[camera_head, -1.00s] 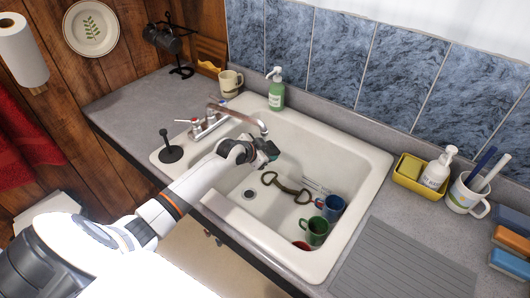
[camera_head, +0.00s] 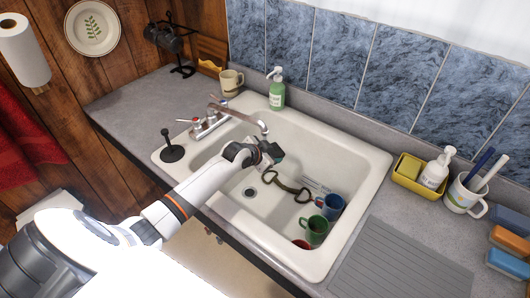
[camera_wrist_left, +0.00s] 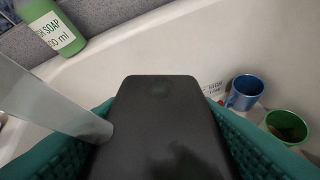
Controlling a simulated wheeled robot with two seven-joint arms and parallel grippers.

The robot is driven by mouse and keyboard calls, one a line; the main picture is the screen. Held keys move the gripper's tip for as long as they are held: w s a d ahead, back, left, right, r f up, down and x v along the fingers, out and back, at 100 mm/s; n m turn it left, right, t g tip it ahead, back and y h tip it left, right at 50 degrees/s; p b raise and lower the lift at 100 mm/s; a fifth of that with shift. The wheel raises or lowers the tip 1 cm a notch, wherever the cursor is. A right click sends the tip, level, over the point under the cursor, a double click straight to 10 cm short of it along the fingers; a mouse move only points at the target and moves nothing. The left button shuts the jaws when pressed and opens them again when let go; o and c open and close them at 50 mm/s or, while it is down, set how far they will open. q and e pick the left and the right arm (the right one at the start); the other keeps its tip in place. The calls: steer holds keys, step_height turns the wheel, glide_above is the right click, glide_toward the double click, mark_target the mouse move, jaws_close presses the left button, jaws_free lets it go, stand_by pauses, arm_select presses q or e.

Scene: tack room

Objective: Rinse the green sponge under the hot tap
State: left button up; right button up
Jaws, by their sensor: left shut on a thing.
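My left gripper (camera_head: 270,156) is over the sink basin, just below and beside the tip of the tap's spout (camera_head: 240,117). It is shut on the green sponge (camera_wrist_left: 243,148), whose teal, textured sides show on both sides of the dark gripper part in the left wrist view. In the head view the sponge is mostly hidden by the gripper. The tap handle with a red mark (camera_head: 194,121) is at the spout's left. A grey translucent band slants in from the left in the wrist view; I cannot tell whether it is water or spout. My right gripper is not in view.
The white sink (camera_head: 345,160) holds a blue mug (camera_head: 332,206), a green mug (camera_head: 315,231) and a dark horse bit (camera_head: 288,189). A green soap bottle (camera_head: 277,94) stands behind the tap. A yellow caddy (camera_head: 408,181) and a white mug (camera_head: 467,196) stand at the right.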

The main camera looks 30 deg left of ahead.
arm_select(q)
steer(key=shift+w+a+b, duration=0.15)
steer(key=shift+a+b, duration=0.5)
steer(key=shift+a, duration=1.05)
steer(key=shift+a, duration=0.1)
steer(key=shift+w+d, duration=0.25)
steer(key=shift+d, duration=0.05)
steer(key=shift+w+d, duration=0.5)
steer(key=shift+d, duration=0.2)
steer(key=shift+s+p, duration=0.2)
steer(key=shift+p, duration=0.1)
stand_by(0.3)
steer(key=shift+s+p, duration=1.2)
steer(key=shift+s, duration=0.3)
